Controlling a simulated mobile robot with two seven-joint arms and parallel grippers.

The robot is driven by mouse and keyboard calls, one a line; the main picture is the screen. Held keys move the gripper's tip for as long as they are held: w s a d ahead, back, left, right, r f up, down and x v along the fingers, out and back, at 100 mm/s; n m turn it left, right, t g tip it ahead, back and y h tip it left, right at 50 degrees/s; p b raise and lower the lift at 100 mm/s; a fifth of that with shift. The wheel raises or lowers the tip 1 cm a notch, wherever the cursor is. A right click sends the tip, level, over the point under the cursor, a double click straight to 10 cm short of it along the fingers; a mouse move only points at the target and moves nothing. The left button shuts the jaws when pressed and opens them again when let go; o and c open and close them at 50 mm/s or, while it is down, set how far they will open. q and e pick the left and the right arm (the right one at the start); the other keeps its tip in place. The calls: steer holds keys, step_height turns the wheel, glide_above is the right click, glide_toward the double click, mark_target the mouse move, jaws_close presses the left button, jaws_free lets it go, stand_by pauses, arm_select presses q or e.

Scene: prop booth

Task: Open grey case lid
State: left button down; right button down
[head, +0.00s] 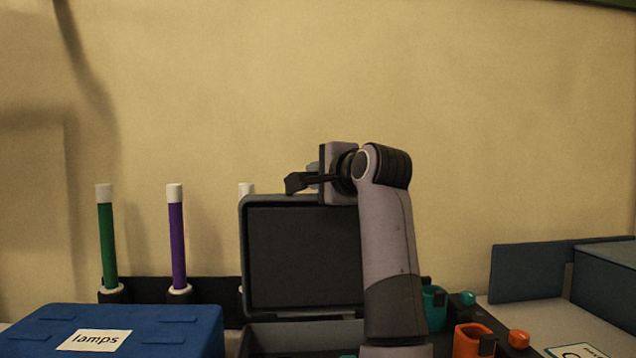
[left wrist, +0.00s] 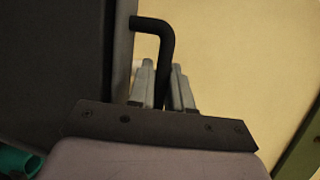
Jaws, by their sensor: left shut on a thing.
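The grey case (head: 290,338) stands in front of me with its lid (head: 300,258) raised roughly upright, its dark inner face toward me. My left gripper (head: 314,172) is at the lid's top edge, and its arm covers the lid's right side. In the left wrist view, the black bent handle (left wrist: 165,45) comes off the lid's edge (left wrist: 122,50) and runs down between the fingers (left wrist: 163,88). The gripper is shut on this handle. Most of the case's inside is hidden below the picture and behind my arm. My right gripper is not in view.
A blue box (head: 190,325) labelled "lamps" is at the left. Green (head: 107,245) and purple (head: 177,245) tubes stand behind it; a third is mostly behind the lid. Teal (head: 436,318) and orange (head: 465,345) cups are right of my arm. A blue-grey box (head: 605,290) is far right.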

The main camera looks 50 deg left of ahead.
arm_select(q)
steer(key=c, duration=1.4)
jaws_free()
steer(key=v, duration=0.7)
steer(key=shift+d, duration=0.1)
